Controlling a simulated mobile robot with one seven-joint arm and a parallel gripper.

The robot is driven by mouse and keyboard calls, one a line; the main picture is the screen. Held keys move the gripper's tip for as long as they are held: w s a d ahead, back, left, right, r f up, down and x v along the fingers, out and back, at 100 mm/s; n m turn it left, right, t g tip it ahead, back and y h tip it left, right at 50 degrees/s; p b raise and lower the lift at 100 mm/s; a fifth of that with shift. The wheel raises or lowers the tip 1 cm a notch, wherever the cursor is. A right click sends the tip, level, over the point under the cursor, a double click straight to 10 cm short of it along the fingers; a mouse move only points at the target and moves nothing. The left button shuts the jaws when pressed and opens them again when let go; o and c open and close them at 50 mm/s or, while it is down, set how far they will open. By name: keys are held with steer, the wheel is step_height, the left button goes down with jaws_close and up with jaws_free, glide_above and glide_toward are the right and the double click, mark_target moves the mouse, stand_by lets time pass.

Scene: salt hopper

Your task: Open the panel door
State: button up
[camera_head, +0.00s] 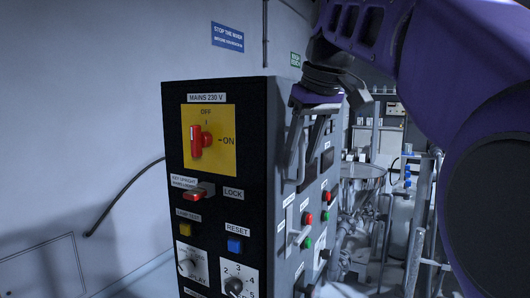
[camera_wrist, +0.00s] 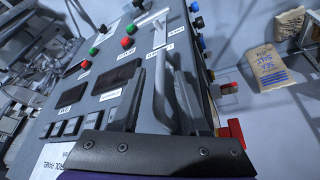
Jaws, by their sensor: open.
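The panel is a dark box with a front face (camera_head: 212,265) and a grey side face (camera_head: 335,172) carrying buttons and labels. In the wrist view the grey face (camera_wrist: 98,78) fills the middle, with a pale grey bar handle (camera_wrist: 160,95) standing out from it. My gripper (camera_head: 305,165) is open and points down along the grey face near its upper edge. In the wrist view its two fingers lie either side of the handle; whether they touch it I cannot tell. The door looks closed, though its edges are hard to make out.
The front face has a red mains switch (camera_head: 202,140) on a yellow plate, a red lock lever (camera_head: 198,192) and a blue reset button (camera_head: 234,246). Pipes and a metal vessel (camera_head: 362,172) stand to the right. A paper sack (camera_wrist: 265,66) lies at right in the wrist view.

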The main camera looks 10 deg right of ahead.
jaws_close()
stand_by(1.4)
